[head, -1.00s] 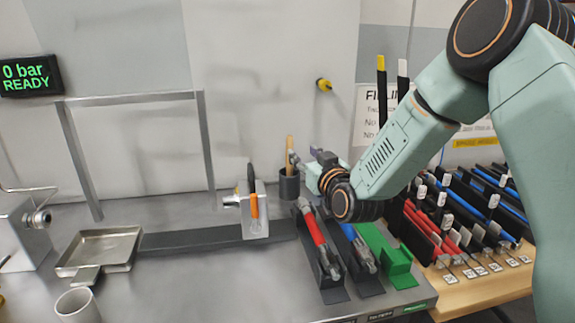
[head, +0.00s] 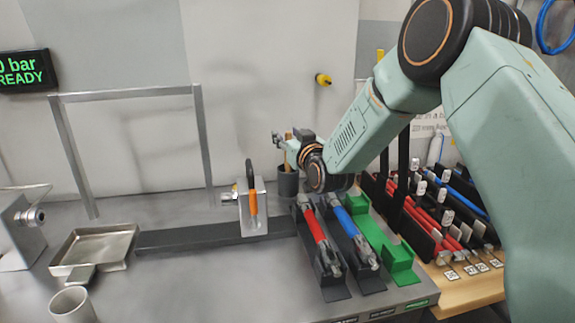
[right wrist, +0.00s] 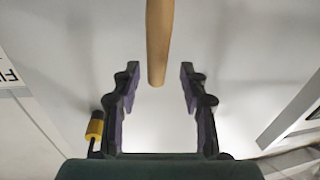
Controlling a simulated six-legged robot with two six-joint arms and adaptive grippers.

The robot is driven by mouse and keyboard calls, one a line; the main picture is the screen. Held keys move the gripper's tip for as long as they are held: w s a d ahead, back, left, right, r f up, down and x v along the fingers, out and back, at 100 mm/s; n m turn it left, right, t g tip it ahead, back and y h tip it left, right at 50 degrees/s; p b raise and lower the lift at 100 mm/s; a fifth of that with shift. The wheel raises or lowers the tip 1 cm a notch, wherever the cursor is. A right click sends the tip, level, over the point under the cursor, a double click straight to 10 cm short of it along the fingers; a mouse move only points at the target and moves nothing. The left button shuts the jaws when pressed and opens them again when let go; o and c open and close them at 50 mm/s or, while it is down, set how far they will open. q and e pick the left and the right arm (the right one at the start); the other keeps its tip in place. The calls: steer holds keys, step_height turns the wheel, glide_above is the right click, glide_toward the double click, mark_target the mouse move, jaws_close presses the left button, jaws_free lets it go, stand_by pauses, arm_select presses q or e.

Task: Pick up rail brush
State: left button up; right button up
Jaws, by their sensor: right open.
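The rail brush appears to be the wooden-handled tool standing upright in a dark cup (head: 288,184). Its handle (head: 289,157) shows just above the cup rim, partly hidden by my right gripper. My right gripper (head: 280,141) is open and empty beside the upper handle. In the right wrist view the tan handle (right wrist: 159,40) comes down from the top edge. Its rounded end lies between the two spread fingers, with a gap on both sides. The brush head is hidden in the cup. My left gripper is not in view.
An orange-handled tool (head: 252,205) stands in a grey bracket left of the cup. Red (head: 318,232) and blue (head: 352,229) tools lie in dark holders in front. A metal tray (head: 96,250) and pale cup (head: 72,306) are at left. A yellow wall knob (head: 323,79) is behind.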

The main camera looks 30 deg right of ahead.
steer(key=shift+w+d+f, duration=0.3)
steer(key=shift+w+d, duration=0.05)
steer(key=shift+w, duration=0.25)
steer(key=shift+s+a+r, duration=0.25)
steer(key=shift+r, duration=0.05)
steer(key=c, duration=0.3)
steer(key=shift+w+d+f, duration=0.2)
steer(key=shift+f, duration=0.05)
steer(key=c, duration=0.5)
jaws_close()
steer(key=shift+s+a+r, duration=0.15)
